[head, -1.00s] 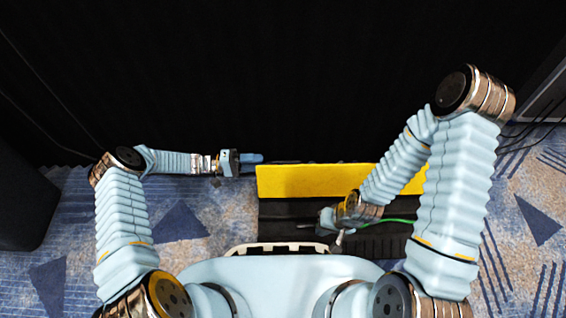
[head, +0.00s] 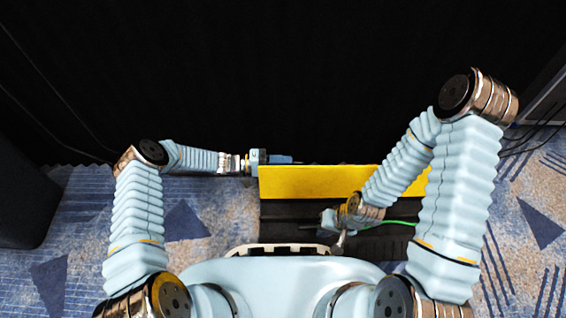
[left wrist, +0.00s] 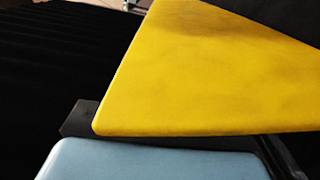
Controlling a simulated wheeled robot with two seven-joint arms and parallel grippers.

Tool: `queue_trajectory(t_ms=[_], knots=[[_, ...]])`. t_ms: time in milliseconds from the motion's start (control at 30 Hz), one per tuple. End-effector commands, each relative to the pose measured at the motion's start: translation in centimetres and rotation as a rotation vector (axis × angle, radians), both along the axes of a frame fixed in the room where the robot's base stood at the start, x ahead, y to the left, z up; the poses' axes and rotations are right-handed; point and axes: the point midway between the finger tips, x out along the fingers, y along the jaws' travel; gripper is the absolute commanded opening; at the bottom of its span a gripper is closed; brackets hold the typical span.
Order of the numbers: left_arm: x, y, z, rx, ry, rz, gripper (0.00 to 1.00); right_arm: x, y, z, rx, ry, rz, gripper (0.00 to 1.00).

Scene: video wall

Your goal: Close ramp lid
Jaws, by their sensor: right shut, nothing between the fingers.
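The yellow ramp lid (head: 310,182) stands raised along the far side of the black ramp (head: 282,230) in the head view. The ramp's channel lies uncovered on my side of it. My left gripper (head: 288,159) is at the lid's far left corner, on its far side; whether it touches is unclear. In the left wrist view the lid (left wrist: 200,75) fills the middle and right, with a light blue part of my gripper close below its corner. That gripper's opening cannot be judged. My right gripper (head: 328,223) is shut and empty, low over the ramp on the near side of the lid.
A green cable (head: 397,223) runs along the ramp's channel to the right of my right gripper. A black wall or curtain (head: 280,80) rises behind the lid. Patterned blue carpet (head: 215,215) is clear to the left. A dark block (head: 25,200) stands at the far left.

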Motion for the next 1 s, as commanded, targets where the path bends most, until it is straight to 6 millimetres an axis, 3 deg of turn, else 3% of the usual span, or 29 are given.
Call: queue_trajectory(t_ms=[567, 1000], knots=[[-0.5, 0.1, -0.2, 0.007, -0.022, 0.001, 0.0, 0.0, 0.0, 0.2, 0.0, 0.0, 0.0, 0.0], [-4.2, 0.2, 1.3, 0.008, -0.308, 0.002, 0.0, -0.1, 0.0, 2.0, 0.001, 0.004, 0.003, 0.0]])
